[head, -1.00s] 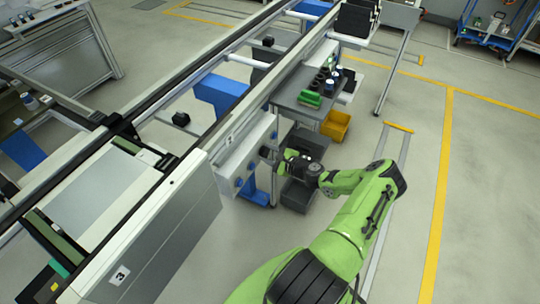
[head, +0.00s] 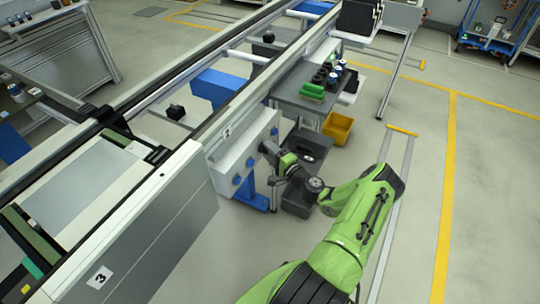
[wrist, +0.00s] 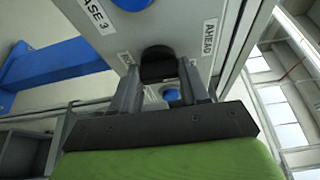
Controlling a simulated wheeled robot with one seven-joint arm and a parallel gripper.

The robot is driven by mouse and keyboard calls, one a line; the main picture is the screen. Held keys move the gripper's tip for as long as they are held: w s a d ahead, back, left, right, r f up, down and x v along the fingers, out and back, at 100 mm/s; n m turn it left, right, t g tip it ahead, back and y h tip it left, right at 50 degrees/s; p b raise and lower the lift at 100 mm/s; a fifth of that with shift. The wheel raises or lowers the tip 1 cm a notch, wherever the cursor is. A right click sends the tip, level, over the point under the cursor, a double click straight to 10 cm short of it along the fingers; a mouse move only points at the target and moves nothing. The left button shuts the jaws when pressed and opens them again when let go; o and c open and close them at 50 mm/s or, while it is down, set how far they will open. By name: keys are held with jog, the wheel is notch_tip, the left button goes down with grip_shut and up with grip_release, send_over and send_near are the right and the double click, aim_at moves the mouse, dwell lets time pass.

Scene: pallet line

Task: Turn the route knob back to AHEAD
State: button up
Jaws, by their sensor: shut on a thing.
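The route knob (wrist: 158,62) is black and sits on a pale grey control panel (head: 222,172) on the side of the conveyor. In the wrist view an AHEAD label (wrist: 209,36) is to the right of the knob, and a partly cut-off label ending in "ASE 3" (wrist: 97,14) is to the upper left. My gripper (wrist: 159,74) is shut on the knob, one finger on each side. In the head view my gripper (head: 272,154) reaches the panel from the right and hides the knob. The knob's pointer mark is not visible.
Blue buttons (head: 249,162) are on the panel beside my gripper. Dark bins (head: 296,200) stand on the floor behind my wrist. A grey table (head: 290,92) with green and dark parts and a yellow bin (head: 338,127) are beyond. The floor to the right is open.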

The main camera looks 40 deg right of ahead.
jog(key=shift+n, duration=0.4)
jog(key=o, duration=1.1)
jog(key=shift+c, duration=0.2)
jog(key=s+p, duration=0.2)
jog(key=s, duration=1.3)
jog(key=shift+s+a, duration=0.4)
jog(key=shift+a, duration=0.05)
jog(key=shift+f, duration=0.1)
